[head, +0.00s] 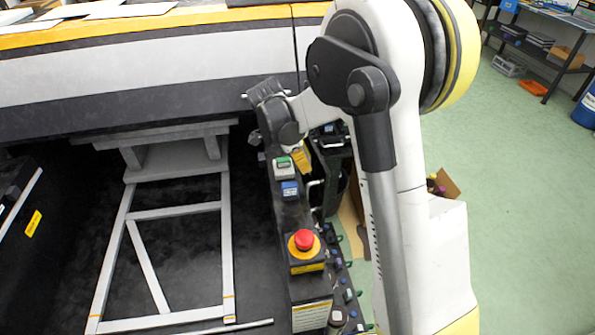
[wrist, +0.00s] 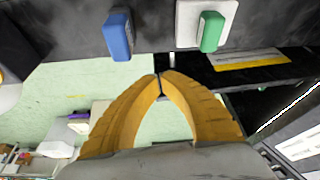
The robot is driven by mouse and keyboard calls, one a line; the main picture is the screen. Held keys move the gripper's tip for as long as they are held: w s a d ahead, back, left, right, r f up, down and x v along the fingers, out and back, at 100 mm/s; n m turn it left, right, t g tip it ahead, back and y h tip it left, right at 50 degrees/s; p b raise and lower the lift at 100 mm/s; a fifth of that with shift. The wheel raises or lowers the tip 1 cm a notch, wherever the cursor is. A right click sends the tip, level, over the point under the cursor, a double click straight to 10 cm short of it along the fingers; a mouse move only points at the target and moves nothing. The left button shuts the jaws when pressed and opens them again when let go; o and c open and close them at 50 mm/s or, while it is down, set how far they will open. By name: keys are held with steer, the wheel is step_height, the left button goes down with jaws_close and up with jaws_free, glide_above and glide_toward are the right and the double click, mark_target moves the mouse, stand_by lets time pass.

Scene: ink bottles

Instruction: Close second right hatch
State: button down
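My gripper (head: 300,159) is beside the dark control panel, near its green and blue buttons. In the wrist view, its yellow fingers (wrist: 160,76) meet at the tips with nothing visible between them. A row of small dark units with blue and green parts (head: 348,295) runs along the panel's right side, low in the head view and partly behind my arm. I cannot tell which part is the second right hatch, or whether any hatch is open.
The panel carries a green button (head: 283,166), a blue button (head: 290,189) and a red emergency stop (head: 304,240). The green button (wrist: 212,32) and blue button (wrist: 117,35) sit beyond my fingertips. A grey frame (head: 228,240) lies left. Green floor (head: 500,150) is open right.

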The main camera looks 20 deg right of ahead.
steer(key=shift+w+f+m, duration=0.25)
steer(key=shift+f+m, duration=0.05)
steer(key=shift+f, duration=0.35)
steer(key=b+x, duration=0.3)
steer(key=x, duration=0.6)
steer(key=shift+s+d, duration=0.15)
steer(key=shift+d, duration=0.1)
steer(key=shift+f, duration=0.15)
